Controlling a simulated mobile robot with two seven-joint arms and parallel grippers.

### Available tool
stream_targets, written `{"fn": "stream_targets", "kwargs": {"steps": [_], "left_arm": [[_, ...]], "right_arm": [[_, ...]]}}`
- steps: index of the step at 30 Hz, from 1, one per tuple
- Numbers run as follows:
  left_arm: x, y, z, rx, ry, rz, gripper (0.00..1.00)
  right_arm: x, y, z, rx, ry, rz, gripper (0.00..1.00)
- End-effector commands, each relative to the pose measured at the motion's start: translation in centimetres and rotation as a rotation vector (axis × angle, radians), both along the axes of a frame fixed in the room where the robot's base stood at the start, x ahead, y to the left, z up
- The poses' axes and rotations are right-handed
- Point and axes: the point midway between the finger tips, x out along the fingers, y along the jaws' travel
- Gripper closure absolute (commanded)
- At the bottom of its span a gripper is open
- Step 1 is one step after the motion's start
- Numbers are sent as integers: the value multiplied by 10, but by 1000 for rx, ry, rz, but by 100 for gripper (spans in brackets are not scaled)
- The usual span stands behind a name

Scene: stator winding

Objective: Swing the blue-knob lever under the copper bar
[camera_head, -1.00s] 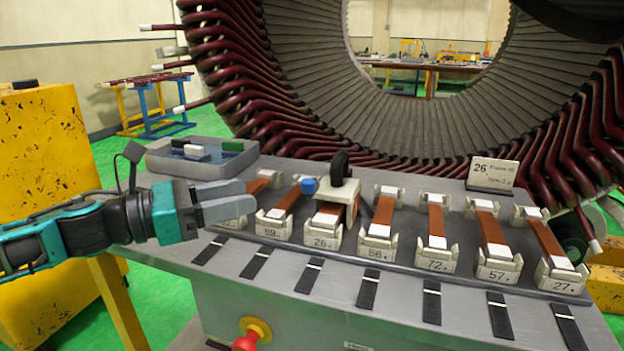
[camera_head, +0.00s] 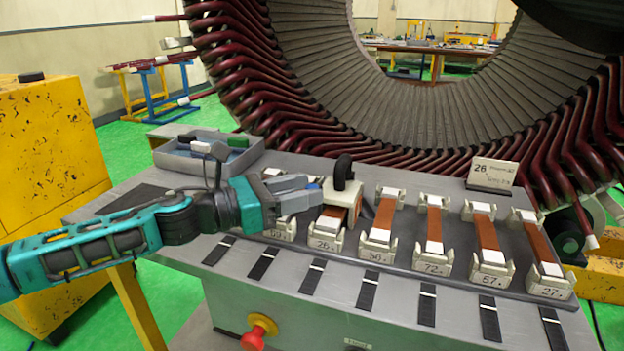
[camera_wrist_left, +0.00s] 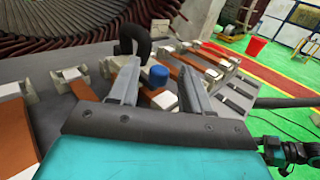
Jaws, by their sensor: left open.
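The blue knob (camera_head: 313,187) of the lever shows just beyond my left gripper's fingertips, beside the holder marked 26. In the left wrist view the blue knob (camera_wrist_left: 158,74) appears between the two open fingers, with space on both sides. Contact is not visible. My left gripper (camera_head: 308,190) is open and comes in from the left over the row of holders. The copper bar (camera_head: 333,213) in holder 26 lies partly under a pale block with a black handle (camera_head: 342,171). The lever's arm is mostly hidden. My right gripper is not in view.
Several holders with copper bars (camera_head: 434,230) run to the right on the grey table (camera_head: 400,275). A grey tray (camera_head: 165,157) with small blocks stands at the back left. A label card (camera_head: 492,174) stands at the back. The large stator (camera_head: 420,100) rises behind.

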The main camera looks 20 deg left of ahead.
Motion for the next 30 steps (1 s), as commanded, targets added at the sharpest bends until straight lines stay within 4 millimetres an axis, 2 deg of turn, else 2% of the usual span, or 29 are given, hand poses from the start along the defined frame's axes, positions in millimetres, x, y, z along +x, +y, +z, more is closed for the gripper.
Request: {"fn": "stream_targets", "kwargs": {"steps": [6, 17, 30], "left_arm": [[15, -16, 1, -1, 0, 0, 52], [17, -18, 0, -1, 1, 1, 52], [17, -18, 0, -1, 1, 0, 94]], "right_arm": [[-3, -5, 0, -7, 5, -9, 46], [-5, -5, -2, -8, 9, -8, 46], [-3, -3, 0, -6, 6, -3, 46]]}}
